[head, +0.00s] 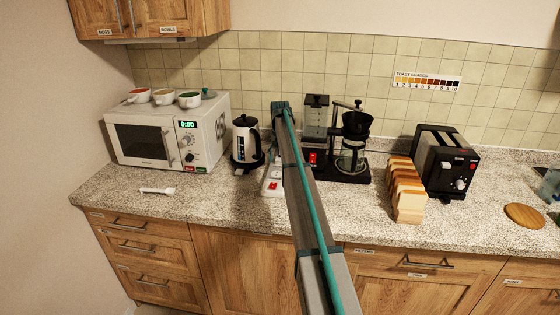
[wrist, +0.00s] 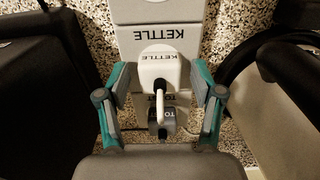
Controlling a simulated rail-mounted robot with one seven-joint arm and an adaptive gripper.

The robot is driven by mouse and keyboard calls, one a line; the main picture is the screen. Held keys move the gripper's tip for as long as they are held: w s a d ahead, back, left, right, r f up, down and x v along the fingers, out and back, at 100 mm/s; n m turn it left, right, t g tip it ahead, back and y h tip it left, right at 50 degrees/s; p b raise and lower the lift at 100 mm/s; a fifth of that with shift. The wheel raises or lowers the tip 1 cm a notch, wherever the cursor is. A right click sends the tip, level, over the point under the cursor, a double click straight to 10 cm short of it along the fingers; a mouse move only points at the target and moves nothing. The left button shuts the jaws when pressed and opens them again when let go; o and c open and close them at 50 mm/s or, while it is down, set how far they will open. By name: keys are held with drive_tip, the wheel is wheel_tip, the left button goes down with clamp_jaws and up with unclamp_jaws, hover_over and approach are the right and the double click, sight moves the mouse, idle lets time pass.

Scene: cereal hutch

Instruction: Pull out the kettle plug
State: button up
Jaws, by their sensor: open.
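The white kettle plug (wrist: 158,68) sits in the power strip (wrist: 110,45) at the section labelled KETTLE, with its cord running toward the camera. My gripper (wrist: 160,78) is open in the wrist view, with one teal-and-grey finger on each side of the plug. I cannot tell whether the fingers touch it. In the head view my arm hides the plug and much of the strip (head: 272,188), whose red switch shows. The white and black kettle (head: 246,140) stands on its base left of the strip.
A grey plug (wrist: 162,122) sits in the TOAST section beside the kettle plug. The coffee maker (head: 352,150) stands close on the right and the microwave (head: 150,135) on the left. Bread slices (head: 408,195) and a toaster (head: 445,160) are farther right. The front-left counter is mostly clear.

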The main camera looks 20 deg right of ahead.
clamp_jaws()
drive_tip(key=shift+r, duration=0.15)
drive_tip(key=shift+r+p, duration=1.3)
drive_tip(key=shift+r, duration=1.55)
